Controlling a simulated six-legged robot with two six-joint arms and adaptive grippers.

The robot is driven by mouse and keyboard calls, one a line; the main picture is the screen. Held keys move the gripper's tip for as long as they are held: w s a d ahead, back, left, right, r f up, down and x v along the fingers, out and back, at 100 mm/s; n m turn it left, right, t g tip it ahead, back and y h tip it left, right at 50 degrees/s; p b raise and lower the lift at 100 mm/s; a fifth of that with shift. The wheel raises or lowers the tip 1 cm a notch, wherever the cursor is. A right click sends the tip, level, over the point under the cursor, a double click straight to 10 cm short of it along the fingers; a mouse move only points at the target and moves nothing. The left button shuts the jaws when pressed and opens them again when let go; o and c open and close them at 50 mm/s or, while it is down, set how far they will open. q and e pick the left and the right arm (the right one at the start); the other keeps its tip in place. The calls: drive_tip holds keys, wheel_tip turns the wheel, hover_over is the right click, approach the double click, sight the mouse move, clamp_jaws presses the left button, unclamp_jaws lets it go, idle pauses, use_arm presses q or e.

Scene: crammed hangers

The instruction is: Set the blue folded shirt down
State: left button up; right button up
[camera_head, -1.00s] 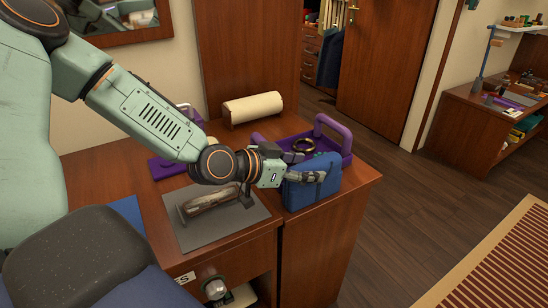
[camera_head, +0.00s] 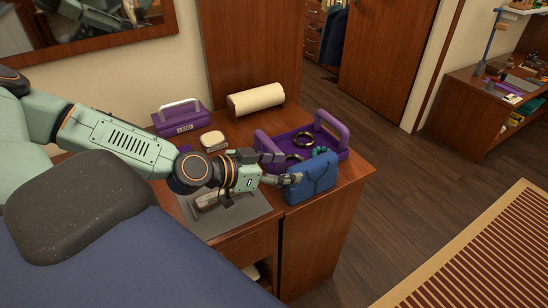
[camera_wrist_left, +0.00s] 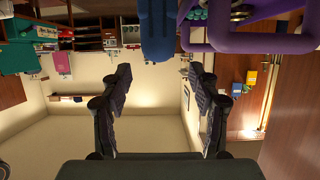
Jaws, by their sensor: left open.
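The blue folded shirt (camera_head: 311,182) stands upright as a thick bundle on the front right part of the wooden desk, just in front of the purple tray. My left gripper (camera_head: 282,168) is open at the shirt's left side, with nothing between its fingers. In the left wrist view the open fingers (camera_wrist_left: 160,85) are spread wide. The shirt (camera_wrist_left: 158,32) shows there at the top middle, beyond the fingertips and apart from them. My right gripper is not in view.
The purple tray (camera_head: 345,150) with dark rings stands behind the shirt. A cream roll (camera_head: 256,100), a purple box (camera_head: 181,119) and a small pale block (camera_head: 213,139) stand farther back. A grey mat (camera_head: 252,213) lies under my left arm. The desk's right edge is close.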

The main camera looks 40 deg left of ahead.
use_arm(q)
drive_tip(key=shift+p+v, duration=1.25)
drive_tip(key=shift+p, duration=0.4)
